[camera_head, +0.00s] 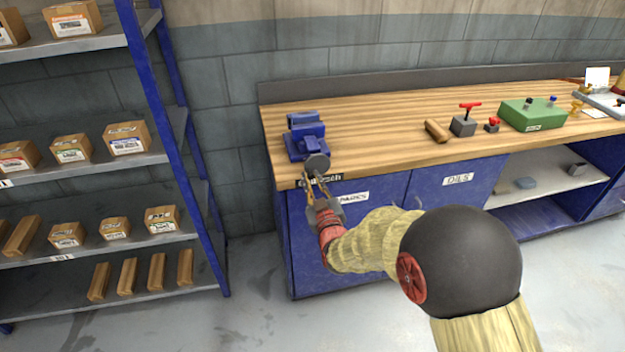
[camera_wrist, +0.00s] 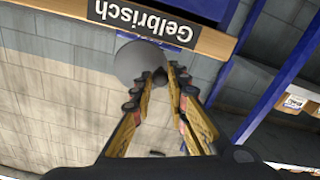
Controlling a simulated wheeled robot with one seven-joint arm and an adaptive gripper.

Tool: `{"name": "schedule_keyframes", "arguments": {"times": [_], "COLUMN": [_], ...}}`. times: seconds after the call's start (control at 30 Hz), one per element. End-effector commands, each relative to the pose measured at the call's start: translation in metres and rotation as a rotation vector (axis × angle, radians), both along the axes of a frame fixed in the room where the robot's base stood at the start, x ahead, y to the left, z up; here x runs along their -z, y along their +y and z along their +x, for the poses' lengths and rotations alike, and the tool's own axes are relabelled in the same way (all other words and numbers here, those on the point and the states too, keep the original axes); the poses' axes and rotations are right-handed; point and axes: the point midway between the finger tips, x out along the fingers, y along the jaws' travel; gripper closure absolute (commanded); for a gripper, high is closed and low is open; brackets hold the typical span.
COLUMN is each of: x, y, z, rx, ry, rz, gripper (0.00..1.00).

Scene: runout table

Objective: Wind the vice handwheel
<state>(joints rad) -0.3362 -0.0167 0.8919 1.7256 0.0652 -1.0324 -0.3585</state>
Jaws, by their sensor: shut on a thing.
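The blue vice (camera_head: 306,138) stands on the left end of the wooden bench. Its grey round handwheel (camera_head: 317,164) faces out over the bench's front edge. In the wrist view the handwheel (camera_wrist: 138,62) is a grey disc just beyond the fingers. My gripper (camera_head: 316,186) reaches up from below to the handwheel. In the wrist view my gripper (camera_wrist: 160,82) has its fingertips closed together on a small dark part at the wheel's edge, probably its handle. The fingers hide most of that part.
A grey block with a red handle (camera_head: 464,122) and a green box (camera_head: 533,114) stand further right. A blue shelf rack (camera_head: 150,90) with boxes stands at left.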

Motion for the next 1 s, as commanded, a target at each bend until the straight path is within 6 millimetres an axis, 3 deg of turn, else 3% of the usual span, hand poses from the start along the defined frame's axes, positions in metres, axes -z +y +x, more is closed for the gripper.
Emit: {"name": "schedule_keyframes", "arguments": {"times": [0.43, 0.73, 1.0], "x": [0.002, 0.011, 0.012], "y": [0.000, -0.003, -0.003], "z": [0.000, 0.001, 0.001], "rx": [-0.002, -0.002, -0.002], "ry": [-0.026, -0.096, -0.102], "rz": [-0.089, -0.340, -0.364], "gripper": [1.00, 1.00, 1.00]}}
